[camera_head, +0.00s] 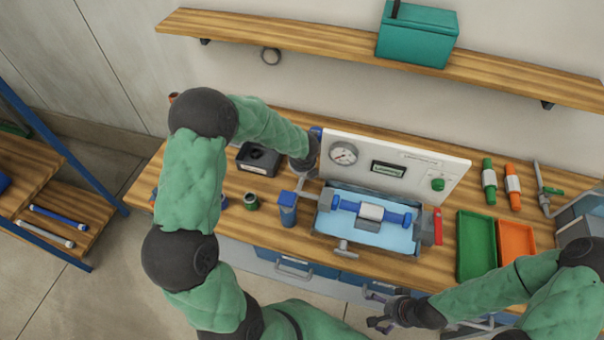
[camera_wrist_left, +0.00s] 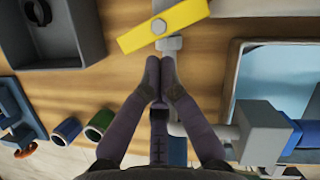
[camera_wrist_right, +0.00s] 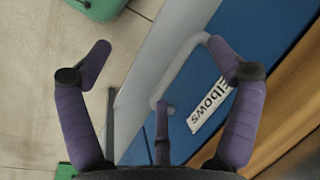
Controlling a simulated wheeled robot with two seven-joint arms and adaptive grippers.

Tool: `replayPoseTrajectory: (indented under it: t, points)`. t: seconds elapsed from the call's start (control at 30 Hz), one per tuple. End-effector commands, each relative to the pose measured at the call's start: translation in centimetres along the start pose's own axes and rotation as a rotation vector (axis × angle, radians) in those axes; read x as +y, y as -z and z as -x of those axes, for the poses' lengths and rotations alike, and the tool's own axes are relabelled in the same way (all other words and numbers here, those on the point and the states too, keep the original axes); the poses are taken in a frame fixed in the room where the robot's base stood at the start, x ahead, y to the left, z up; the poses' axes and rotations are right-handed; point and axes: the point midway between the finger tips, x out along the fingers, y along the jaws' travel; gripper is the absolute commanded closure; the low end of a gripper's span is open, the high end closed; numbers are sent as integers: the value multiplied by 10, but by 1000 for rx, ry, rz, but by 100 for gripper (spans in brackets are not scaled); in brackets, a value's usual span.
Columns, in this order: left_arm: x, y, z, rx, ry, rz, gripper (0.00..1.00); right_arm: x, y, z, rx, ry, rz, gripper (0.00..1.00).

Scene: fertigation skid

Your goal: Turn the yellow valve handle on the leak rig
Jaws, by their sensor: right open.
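The leak rig has a white back panel (camera_head: 430,168) with a round gauge (camera_head: 344,153) and a light-blue basin (camera_head: 345,228) holding a blue pipe piece with a grey middle. The yellow valve handle (camera_wrist_left: 180,20) shows in the left wrist view as a flat bar with a grey bolt, over a short grey stem (camera_wrist_left: 168,46). My left arm and gripper hide it in the head view. My left gripper (camera_wrist_left: 160,66) is shut, its tips together just below the stem; contact is unclear. My right gripper (camera_head: 378,312) is open and empty in front of the bench; it also shows in the right wrist view (camera_wrist_right: 158,58).
A black box (camera_head: 259,158) and a small green-and-dark fitting (camera_head: 251,201) stand left of the rig. Green (camera_head: 476,240) and orange (camera_head: 515,240) trays lie to its right. A drawer handle (camera_wrist_right: 180,65) is near my right fingers. A shelf (camera_head: 300,45) hangs above.

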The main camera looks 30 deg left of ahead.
Motion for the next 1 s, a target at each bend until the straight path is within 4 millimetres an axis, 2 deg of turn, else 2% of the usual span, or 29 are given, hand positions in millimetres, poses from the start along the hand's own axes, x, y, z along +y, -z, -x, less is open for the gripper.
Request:
replayPoseTrajectory:
  t: [0.4, 0.8, 1.0]
  points:
    - [0, -2, -1, 1, 2, -4, 100, 0, 0, 1, 0, 0, 0, 9]
    - [8, -16, -2, 1, 90, -223, 100, -13, -2, 37, 0, 0, 0, 9]
    - [11, -19, -6, -2, 103, -255, 100, -15, -2, 42, 0, 0, 0, 9]
